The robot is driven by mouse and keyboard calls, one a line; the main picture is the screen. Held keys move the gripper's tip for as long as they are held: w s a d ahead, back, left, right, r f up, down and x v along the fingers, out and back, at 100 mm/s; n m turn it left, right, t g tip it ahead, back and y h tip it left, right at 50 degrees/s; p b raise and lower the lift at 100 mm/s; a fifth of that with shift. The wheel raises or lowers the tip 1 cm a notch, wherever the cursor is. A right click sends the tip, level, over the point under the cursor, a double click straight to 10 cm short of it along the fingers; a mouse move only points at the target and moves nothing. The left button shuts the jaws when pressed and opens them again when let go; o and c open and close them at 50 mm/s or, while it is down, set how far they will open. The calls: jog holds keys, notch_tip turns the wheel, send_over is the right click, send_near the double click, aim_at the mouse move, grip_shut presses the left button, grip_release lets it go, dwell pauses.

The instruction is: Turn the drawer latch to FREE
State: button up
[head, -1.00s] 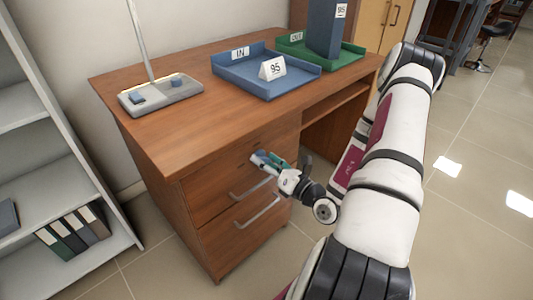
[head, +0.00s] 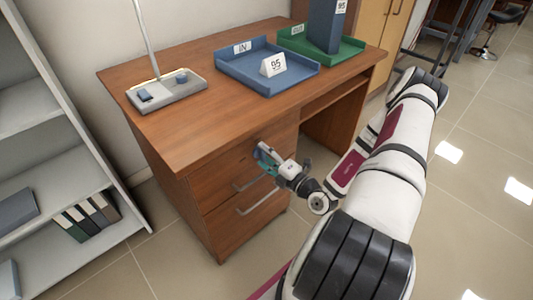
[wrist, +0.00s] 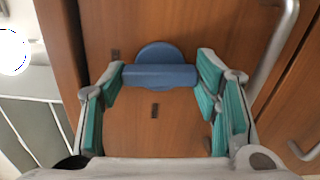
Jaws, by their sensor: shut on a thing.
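The drawer latch is a round blue knob with a raised bar (wrist: 160,76) on the brown drawer front, seen in the wrist view. The bar lies crosswise in that view. My gripper (wrist: 161,72) has its teal-padded fingers at the two ends of the bar, shut on it. Two small dark marks, too small to read, sit on the wood at the knob's upper left and below it. In the head view my gripper (head: 262,158) is at the upper drawer front and hides most of the latch.
The wooden desk (head: 190,138) has metal drawer handles, one (head: 258,196) below my gripper. On top stand a blue IN tray (head: 240,75), a green tray (head: 292,45) and a grey base with a pole (head: 165,96). A shelf with binders (head: 40,160) stands left. Floor is open at right.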

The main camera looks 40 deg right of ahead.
jog(key=shift+m, duration=0.7)
jog(key=o, duration=1.1)
jog(key=shift+o, duration=0.2)
jog(key=s, duration=1.2)
jog(key=shift+d, duration=0.25)
